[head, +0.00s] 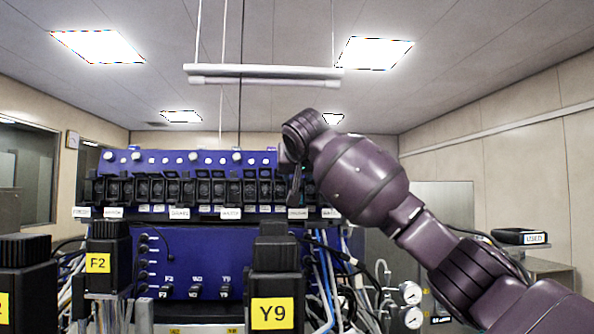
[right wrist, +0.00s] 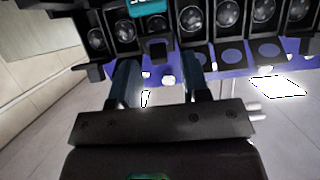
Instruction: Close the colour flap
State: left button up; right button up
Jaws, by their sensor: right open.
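A row of black pump-like modules with flaps (head: 203,189) runs across the front of the blue panel in the head view. The white labels below them are too small to read surely, so I cannot tell which flap is the colour one. My right gripper (head: 296,186) is at the right end of this row, partly hidden by its own wrist. In the right wrist view my right gripper (right wrist: 160,80) is open, its two dark fingers apart. A small black flap (right wrist: 157,50) shows just beyond and between the fingertips; I cannot tell whether they touch. My left gripper is not in view.
Black blocks tagged F2 (head: 97,262) and Y9 (head: 272,312) stand in front of the blue panel (head: 190,255). Cables and tubes (head: 325,270) hang below the row at the right. Gauges (head: 411,293) stand farther right. A white bar (head: 262,77) hangs overhead.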

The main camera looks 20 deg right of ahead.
jog(key=shift+x, duration=0.85)
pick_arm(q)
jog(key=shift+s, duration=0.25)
